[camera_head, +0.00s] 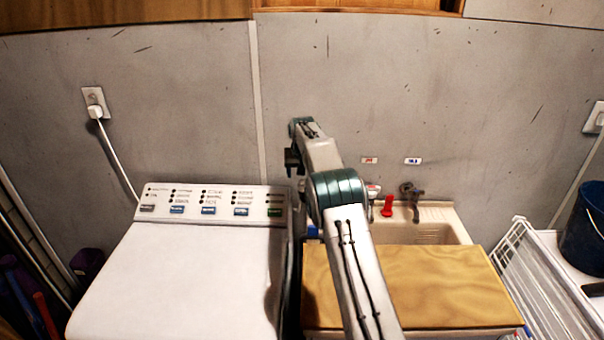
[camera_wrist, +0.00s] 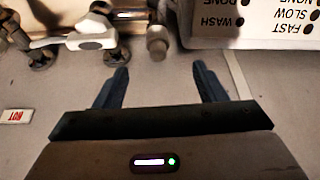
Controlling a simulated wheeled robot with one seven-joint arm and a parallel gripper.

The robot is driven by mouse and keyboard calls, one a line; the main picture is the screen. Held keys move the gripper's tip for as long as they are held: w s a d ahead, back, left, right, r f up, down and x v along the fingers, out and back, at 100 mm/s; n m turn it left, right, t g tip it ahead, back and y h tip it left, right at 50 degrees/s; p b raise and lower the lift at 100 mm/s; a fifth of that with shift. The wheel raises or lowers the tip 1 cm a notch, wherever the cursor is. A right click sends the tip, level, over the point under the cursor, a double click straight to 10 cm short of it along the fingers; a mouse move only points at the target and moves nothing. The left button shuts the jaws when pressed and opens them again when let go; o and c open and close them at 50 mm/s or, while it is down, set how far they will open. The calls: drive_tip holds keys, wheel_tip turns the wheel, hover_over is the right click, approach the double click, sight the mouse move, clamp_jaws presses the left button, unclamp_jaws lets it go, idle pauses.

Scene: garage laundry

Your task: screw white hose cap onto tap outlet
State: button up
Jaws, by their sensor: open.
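My gripper (camera_head: 292,162) is open above the right end of the washing machine, in front of the wall. In the wrist view my gripper (camera_wrist: 162,76) has two dark fingers spread apart with nothing between them. Metal tap fittings (camera_wrist: 110,12) lie beyond the fingertips, with a short grey cylinder (camera_wrist: 157,46) just past the gap. A white piece (camera_wrist: 92,38) sits on the fittings, left of the cylinder; I cannot tell whether it is the hose cap. In the head view a small white fitting (camera_head: 373,188) shows right of my arm, which hides part of that area. The tap outlet is not clearly made out.
The washing machine (camera_head: 180,285) stands left, its control panel (camera_wrist: 250,25) close in the wrist view. A red object (camera_head: 387,205) and another tap (camera_head: 411,192) are near. A white rack (camera_head: 535,275) stands right.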

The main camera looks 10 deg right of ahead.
drive_tip(key=n+y+p, duration=0.1)
drive_tip(key=n, duration=0.3)
drive_tip(key=shift+r+y, duration=0.1)
drive_tip(key=shift+y, duration=0.2)
drive_tip(key=shift+n, duration=0.7)
drive_tip(key=n+g+y, duration=0.1)
drive_tip(key=n+y, duration=0.1)
drive_tip(key=n, duration=0.2)
drive_tip(key=shift+d, duration=0.25)
drive_tip(key=shift+d+f+b, duration=0.1)
drive_tip(key=shift+f+b, duration=1)
drive_tip(key=shift+f, duration=1.25)
